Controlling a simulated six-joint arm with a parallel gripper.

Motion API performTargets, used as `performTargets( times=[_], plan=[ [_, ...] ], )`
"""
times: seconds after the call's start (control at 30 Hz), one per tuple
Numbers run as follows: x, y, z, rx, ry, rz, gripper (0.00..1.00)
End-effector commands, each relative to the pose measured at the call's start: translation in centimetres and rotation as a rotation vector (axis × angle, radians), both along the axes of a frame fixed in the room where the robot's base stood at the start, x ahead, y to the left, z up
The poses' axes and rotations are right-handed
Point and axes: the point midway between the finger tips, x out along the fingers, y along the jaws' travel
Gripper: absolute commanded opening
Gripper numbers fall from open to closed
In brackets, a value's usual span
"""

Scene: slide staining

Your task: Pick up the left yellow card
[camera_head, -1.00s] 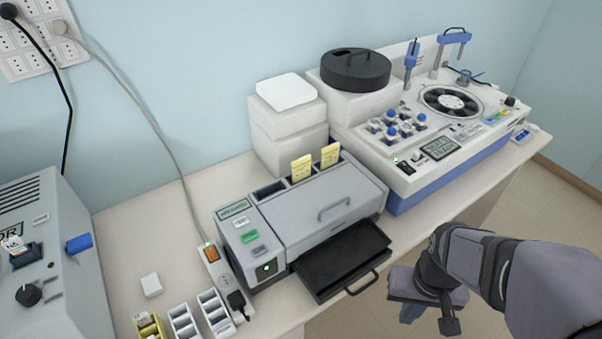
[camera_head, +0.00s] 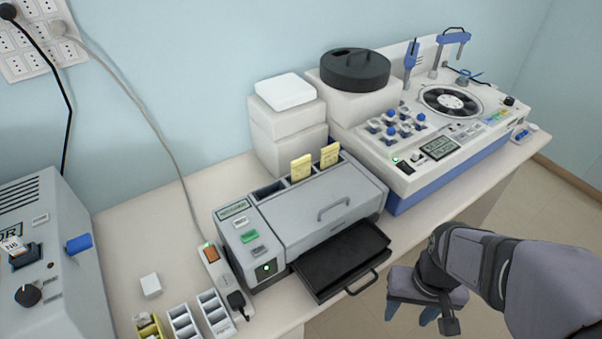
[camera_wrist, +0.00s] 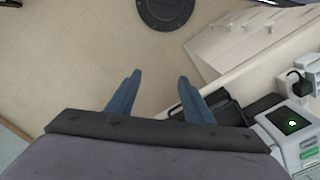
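Two yellow cards stand upright in slots at the back of the grey staining machine (camera_head: 300,235). The left yellow card (camera_head: 301,168) is a little nearer and lower in the head view than the right yellow card (camera_head: 329,156). My gripper (camera_head: 408,315) is off the front edge of the table, right of the machine's black tray and far from both cards. In the wrist view my gripper (camera_wrist: 156,85) has its two blue fingers spread apart with nothing between them. The cards do not show in the wrist view.
The black tray (camera_head: 345,262) juts out at the machine's front. White boxes (camera_head: 288,130) stand behind the cards, and a larger white and blue instrument (camera_head: 440,150) stands to the right. Small slide racks (camera_head: 183,322) and a power strip (camera_head: 218,268) lie to the left.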

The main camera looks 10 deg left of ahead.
Motion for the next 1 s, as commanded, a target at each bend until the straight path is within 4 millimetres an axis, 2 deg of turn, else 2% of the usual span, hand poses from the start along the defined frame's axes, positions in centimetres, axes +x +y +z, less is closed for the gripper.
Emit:
performTargets(
  times=[0.03,0.07,0.1,0.37,0.53,0.67,0.77,0.87,1.0],
  plan=[
    [0.0,0.0,0.0,0.0,0.0,0.0,0.6],
    [0.0,0.0,0.0,0.0,0.0,0.0,0.67],
    [0.0,0.0,0.0,0.0,0.0,0.0,0.69],
    [0.0,0.0,0.0,0.001,-0.001,-0.001,0.69],
    [1.8,1.5,-0.2,0.042,-0.041,-0.019,0.69],
    [5.5,4.5,-0.1,0.137,-0.13,-0.059,0.69],
    [9.6,8.1,0.9,0.249,-0.231,-0.106,0.69],
    [14.1,12.3,2.8,0.387,-0.345,-0.162,0.69],
    [19.6,17.7,7.1,0.591,-0.49,-0.243,0.69]
  ],
)
